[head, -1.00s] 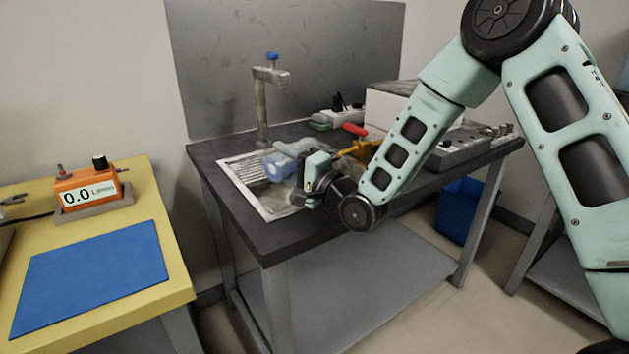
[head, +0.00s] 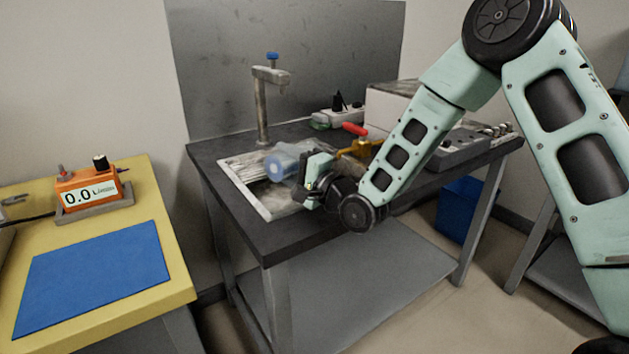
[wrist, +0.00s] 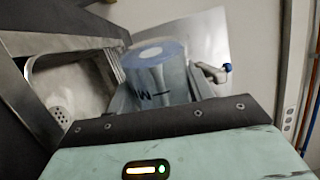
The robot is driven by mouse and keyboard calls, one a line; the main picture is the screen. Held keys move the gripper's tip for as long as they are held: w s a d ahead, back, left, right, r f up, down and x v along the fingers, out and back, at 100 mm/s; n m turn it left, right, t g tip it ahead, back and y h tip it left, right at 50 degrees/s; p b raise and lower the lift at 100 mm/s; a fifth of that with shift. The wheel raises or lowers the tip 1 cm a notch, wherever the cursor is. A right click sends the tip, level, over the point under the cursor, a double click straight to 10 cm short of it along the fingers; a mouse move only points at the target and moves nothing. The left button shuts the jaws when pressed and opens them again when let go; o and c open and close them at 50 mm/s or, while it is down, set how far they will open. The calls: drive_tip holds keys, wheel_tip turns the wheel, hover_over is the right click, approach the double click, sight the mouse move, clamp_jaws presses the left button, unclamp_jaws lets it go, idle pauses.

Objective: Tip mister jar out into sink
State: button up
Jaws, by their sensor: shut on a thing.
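The mister jar (head: 283,163) is a translucent blue cylinder, tilted well over onto its side above the sink (head: 252,203). My gripper (head: 302,171) is shut on it from the right, and its fingers are partly hidden. In the wrist view the jar (wrist: 158,82) shows dark handwriting on its side and a pale round end; I cannot tell whether that end is open. The sink basin (wrist: 72,85) with its perforated drain lies to the left of the jar there. I cannot see any contents leaving the jar.
The tap (head: 263,105) stands behind the sink, close to the jar. A red-handled yellow tool (head: 357,140) and a white box (head: 393,103) are on the dark bench to the right. A yellow table (head: 180,270) with a blue mat stands at the left.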

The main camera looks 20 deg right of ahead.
sight(298, 146)
drive_tip(key=shift+d+m, duration=0.1)
drive_tip(key=shift+m, duration=0.4)
drive_tip(key=shift+w+d+r+m+t+h+p, duration=0.15)
drive_tip(key=shift+d+r+m+p, duration=0.15)
drive_tip(key=shift+m+p, duration=0.4)
drive_tip(key=shift+w+d+r+m+t+h+p, duration=0.1)
drive_tip(key=shift+w+d+r+m+h+p, duration=0.1)
drive_tip(key=shift+r+m+p, duration=0.45)
drive_tip(key=shift+w+d+r+m+t+h+p, duration=0.1)
drive_tip(key=shift+w+d+r+m+h+p, duration=0.1)
drive_tip(key=shift+m+p, duration=0.5)
idle(0.9)
drive_tip(key=shift+w+d+r+m+h+p, duration=0.15)
drive_tip(key=shift+w+d+r+m+p, duration=0.25)
drive_tip(key=shift+m+p, duration=0.55)
drive_tip(key=shift+w+d+r+m+h+p, duration=0.15)
drive_tip(key=shift+d+r+m+p, duration=0.3)
drive_tip(key=shift+m+p, duration=0.5)
idle(0.8)
drive_tip(key=shift+f, duration=0.2)
idle(0.6)
